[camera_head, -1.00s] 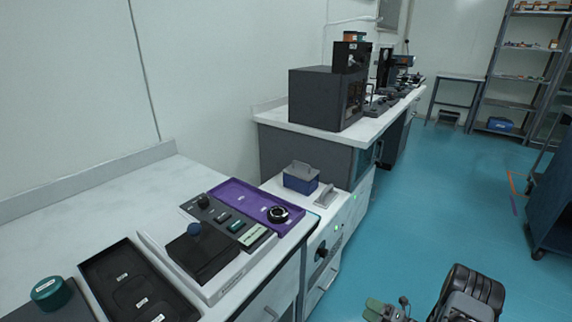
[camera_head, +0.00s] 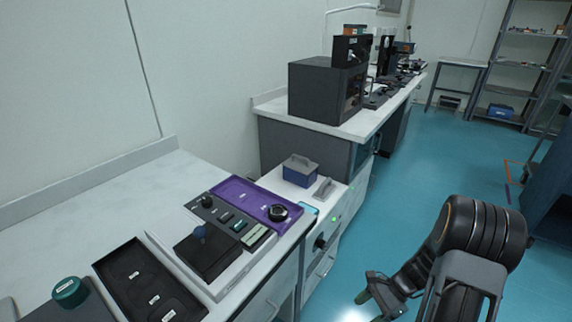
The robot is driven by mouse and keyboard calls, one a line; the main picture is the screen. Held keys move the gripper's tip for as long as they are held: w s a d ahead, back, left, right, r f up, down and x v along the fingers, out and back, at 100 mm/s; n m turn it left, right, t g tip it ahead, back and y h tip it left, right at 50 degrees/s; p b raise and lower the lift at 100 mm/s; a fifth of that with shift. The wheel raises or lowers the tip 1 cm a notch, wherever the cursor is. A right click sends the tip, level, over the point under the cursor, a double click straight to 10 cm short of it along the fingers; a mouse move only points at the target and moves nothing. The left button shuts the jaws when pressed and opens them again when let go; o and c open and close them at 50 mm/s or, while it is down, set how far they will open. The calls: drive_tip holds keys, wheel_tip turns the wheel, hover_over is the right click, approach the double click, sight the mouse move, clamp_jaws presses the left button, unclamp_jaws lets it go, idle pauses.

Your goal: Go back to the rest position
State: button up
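My arm shows at the lower right, folded over the blue floor in front of the benches. My gripper (camera_head: 372,298) is at the lower left end of the arm, low and apart from the benches. Only part of it shows, with a greenish finger pointing left. Its fingertips are small and partly hidden, so I cannot tell whether it is open or shut. I see nothing clearly held in it.
The near bench (camera_head: 95,190) bears a purple tray (camera_head: 240,190), a device with a black box (camera_head: 206,252), a black tray (camera_head: 125,262) and a green-capped item (camera_head: 69,291). A blue box (camera_head: 300,172) stands on a low cabinet. The floor (camera_head: 430,160) between bench and right-hand cart (camera_head: 550,200) is clear.

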drive_tip(key=s+a+r+n+t+h+p, duration=0.1)
drive_tip(key=r+n+p, duration=0.4)
drive_tip(key=r, duration=0.8)
drive_tip(key=s+a+r+n+t+h+p, duration=0.1)
drive_tip(key=a+r+n+t+h+p, duration=0.2)
drive_tip(key=r, duration=1.1)
drive_tip(key=s+a+r+n+t+h+p, duration=0.2)
drive_tip(key=r+n+h+p, duration=0.3)
drive_tip(key=r, duration=0.8)
drive_tip(key=n+p, duration=0.2)
drive_tip(key=p, duration=0.1)
drive_tip(key=shift+a+r+n, duration=0.15)
drive_tip(key=shift+a+n, duration=0.05)
drive_tip(key=shift+n, duration=0.2)
